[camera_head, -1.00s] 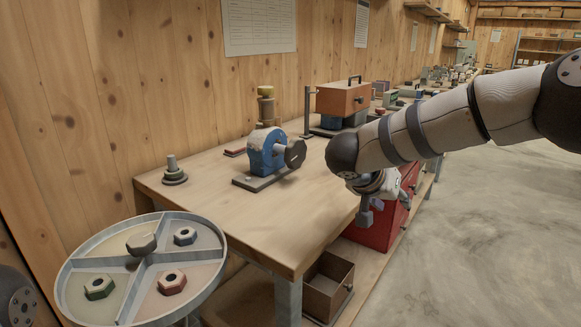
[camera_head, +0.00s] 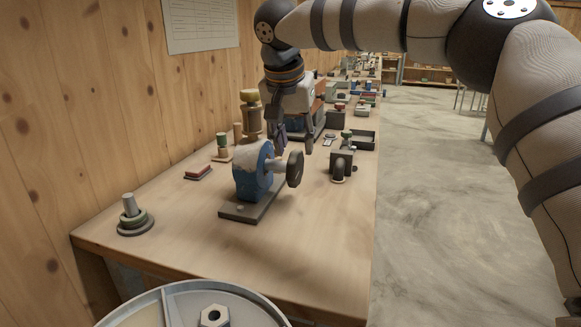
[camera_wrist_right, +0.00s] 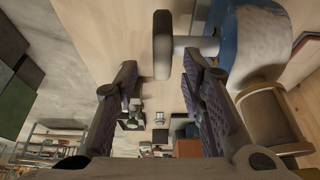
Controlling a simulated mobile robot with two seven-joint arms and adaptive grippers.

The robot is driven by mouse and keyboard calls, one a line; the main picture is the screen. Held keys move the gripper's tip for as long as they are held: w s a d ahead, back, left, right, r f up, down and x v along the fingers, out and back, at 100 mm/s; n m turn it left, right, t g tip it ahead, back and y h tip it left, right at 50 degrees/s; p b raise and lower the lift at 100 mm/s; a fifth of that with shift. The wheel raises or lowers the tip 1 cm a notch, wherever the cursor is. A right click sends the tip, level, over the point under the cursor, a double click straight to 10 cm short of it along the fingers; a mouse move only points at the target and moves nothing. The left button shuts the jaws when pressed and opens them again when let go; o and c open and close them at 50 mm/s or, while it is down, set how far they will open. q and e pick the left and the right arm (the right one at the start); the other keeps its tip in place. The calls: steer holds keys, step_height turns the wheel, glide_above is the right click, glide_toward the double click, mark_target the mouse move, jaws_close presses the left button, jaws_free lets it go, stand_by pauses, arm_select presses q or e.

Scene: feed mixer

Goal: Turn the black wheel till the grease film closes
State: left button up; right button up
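The black wheel (camera_head: 295,168) stands upright on the right side of a blue and white machine (camera_head: 250,178) on a dark base plate on the bench. A short pale shaft joins them. My right gripper (camera_head: 292,140) points down just above and behind the wheel. In the right wrist view its two fingers (camera_wrist_right: 160,66) are apart with nothing held. There the wheel (camera_wrist_right: 162,45) appears edge-on between and beyond the fingertips, with no clear contact. A grease film cannot be made out. My left gripper is out of view.
A grey valve-like block (camera_head: 342,162) stands right of the wheel. A stepped peg (camera_head: 134,218) and a small red block (camera_head: 198,172) are to the left. A round divided tray (camera_head: 170,305) is in front. The bench's front area is bare.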

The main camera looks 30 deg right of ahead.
mark_target(297, 168)
steer(key=x, duration=0.8)
steer(key=shift+w, duration=0.1)
jaws_close()
